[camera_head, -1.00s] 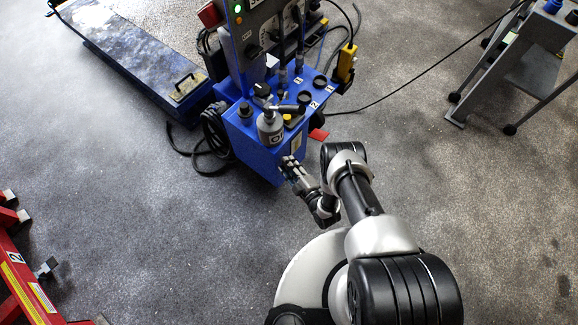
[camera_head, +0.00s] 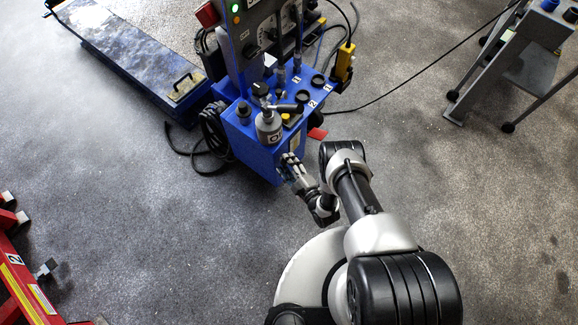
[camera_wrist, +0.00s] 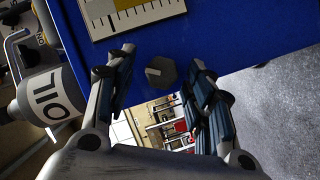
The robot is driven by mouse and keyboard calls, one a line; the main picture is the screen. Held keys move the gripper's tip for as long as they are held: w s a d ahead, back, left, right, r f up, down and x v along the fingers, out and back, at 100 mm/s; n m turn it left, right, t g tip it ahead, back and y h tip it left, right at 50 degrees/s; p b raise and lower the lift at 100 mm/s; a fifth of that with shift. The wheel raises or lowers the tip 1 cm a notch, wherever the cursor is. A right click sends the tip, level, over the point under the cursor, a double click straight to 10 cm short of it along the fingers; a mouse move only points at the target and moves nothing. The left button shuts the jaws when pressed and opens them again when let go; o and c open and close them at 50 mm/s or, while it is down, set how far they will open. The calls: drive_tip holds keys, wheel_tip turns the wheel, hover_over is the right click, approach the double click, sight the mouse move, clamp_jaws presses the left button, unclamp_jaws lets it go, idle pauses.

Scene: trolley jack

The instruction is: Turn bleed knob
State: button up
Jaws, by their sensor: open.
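A dark faceted knob (camera_wrist: 160,72) shows in the wrist view at the lower edge of the blue unit, between my two fingers; I take it as the bleed knob. My gripper (camera_wrist: 162,82) is open, with one finger on each side of the knob. I cannot tell whether either finger touches it. In the head view my gripper (camera_head: 290,168) is beside the front of the blue unit (camera_head: 262,158), and the knob cannot be made out there.
A grey oil bottle (camera_head: 268,128) stands at the unit's front corner; its OIL label shows in the wrist view (camera_wrist: 48,92). Black cables lie left of the unit. A grey stand (camera_head: 520,65) is at the right, red equipment (camera_head: 30,280) at the lower left. Floor between is clear.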

drive_tip(key=v, duration=1.2)
drive_tip(key=w+d+r+m+g+y+p, duration=0.1)
drive_tip(key=d+r+m+g+y+p, duration=0.1)
drive_tip(key=d+r+m+g+p, duration=0.4)
drive_tip(key=w+a+f+m+b, duration=0.2)
drive_tip(key=w+a+f+b, duration=0.4)
drive_tip(key=a, duration=0.6)
drive_tip(key=w+f, duration=0.2)
drive_tip(key=w, duration=0.1)
drive_tip(key=shift+w+t, duration=0.35)
drive_tip(key=shift+t, duration=0.05)
drive_tip(key=shift+f, duration=0.1)
drive_tip(key=shift+c, duration=0.3)
drive_tip(key=shift+d, duration=0.1)
drive_tip(key=c, duration=1)
